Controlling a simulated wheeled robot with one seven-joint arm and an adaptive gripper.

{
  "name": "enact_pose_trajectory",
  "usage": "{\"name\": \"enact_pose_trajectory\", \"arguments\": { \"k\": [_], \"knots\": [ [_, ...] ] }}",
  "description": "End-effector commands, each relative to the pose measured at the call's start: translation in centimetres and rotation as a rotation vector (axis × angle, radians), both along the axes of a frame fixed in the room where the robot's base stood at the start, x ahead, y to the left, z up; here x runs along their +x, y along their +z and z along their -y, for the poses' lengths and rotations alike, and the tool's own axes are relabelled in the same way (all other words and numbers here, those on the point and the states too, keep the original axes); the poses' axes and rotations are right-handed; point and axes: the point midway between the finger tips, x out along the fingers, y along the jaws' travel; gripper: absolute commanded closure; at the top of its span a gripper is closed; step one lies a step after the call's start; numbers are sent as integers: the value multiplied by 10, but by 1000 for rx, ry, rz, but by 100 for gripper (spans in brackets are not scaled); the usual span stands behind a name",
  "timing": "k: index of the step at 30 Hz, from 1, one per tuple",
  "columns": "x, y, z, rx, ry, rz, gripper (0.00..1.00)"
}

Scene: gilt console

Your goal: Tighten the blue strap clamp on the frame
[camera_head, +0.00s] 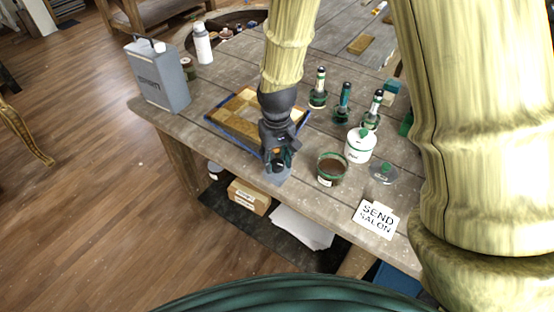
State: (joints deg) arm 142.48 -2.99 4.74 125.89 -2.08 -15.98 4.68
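A square wooden frame (234,121) lies flat near the front edge of the workbench, with a blue strap (222,132) running around its outer edge. My gripper (279,164) points down at the frame's near right corner, by the bench edge. It covers that corner and part of the strap. Small dark and orange parts show at the fingertips. I cannot tell whether they belong to the strap clamp or to the gripper, or whether the fingers are shut on anything. The clamp's body is not clearly visible.
A grey metal can (157,77) stands left on the workbench (225,75). A brown-filled jar (331,169), a white tub (360,146) and several green-based bottles (343,103) stand right of my gripper. A "SEND SALON" card (376,217) lies at the front edge. A cardboard box (249,196) sits below.

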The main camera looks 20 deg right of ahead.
Motion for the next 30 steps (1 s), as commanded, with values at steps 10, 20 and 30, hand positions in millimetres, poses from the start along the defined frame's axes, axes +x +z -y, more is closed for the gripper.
{"name": "enact_pose_trajectory", "arguments": {
  "k": [10, 20, 30],
  "knots": [
    [-3, -1, 0, 0, 1, -7, 42],
    [-3, 21, 0, 1, 1, -5, 42],
    [-2, 70, 0, 1, 0, -4, 42]
  ]
}}
